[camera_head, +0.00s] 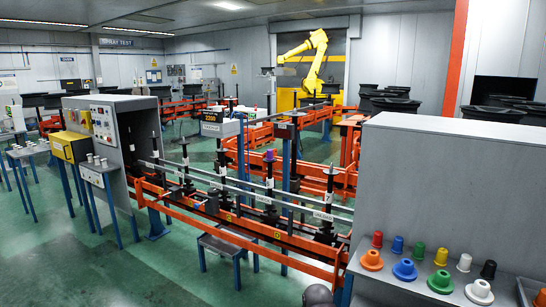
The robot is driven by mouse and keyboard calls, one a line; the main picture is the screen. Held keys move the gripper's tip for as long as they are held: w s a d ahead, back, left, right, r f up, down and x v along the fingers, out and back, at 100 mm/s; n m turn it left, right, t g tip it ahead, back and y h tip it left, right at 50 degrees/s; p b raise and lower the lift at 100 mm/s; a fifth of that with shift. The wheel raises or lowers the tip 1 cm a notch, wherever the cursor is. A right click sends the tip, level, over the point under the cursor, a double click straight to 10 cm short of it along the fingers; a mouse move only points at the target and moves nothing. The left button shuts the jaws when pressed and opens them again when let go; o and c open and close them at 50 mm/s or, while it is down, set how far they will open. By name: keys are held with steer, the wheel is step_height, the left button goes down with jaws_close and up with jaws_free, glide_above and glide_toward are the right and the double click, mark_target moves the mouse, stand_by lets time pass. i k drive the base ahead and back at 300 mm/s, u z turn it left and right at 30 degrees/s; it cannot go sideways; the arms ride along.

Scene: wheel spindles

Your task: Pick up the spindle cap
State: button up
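A purple cap (269,156) sits on top of an upright dark spindle (269,190) in the conveyor line at the middle. Several small tapered caps stand in a row on the grey shelf at the right, from a red cap (377,239) to a black cap (488,269). In front of them are larger flanged caps: orange (372,260), blue (405,269), green (440,281) and white (480,292). I cannot tell which one the task means. My gripper is not in view. A dark rounded part, likely of my arm, shows at the bottom edge.
Orange conveyor rails (240,232) with grey bars run across the middle, with several upright spindles. A tall grey panel (450,180) stands behind the shelf. A grey cabinet (130,140) stands left. Green floor (90,265) is free at the lower left. A yellow robot arm (314,62) stands far back.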

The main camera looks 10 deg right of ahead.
mark_target(270, 152)
steer(key=u, duration=0.1)
steer(key=i, duration=1)
steer(key=z, duration=0.1)
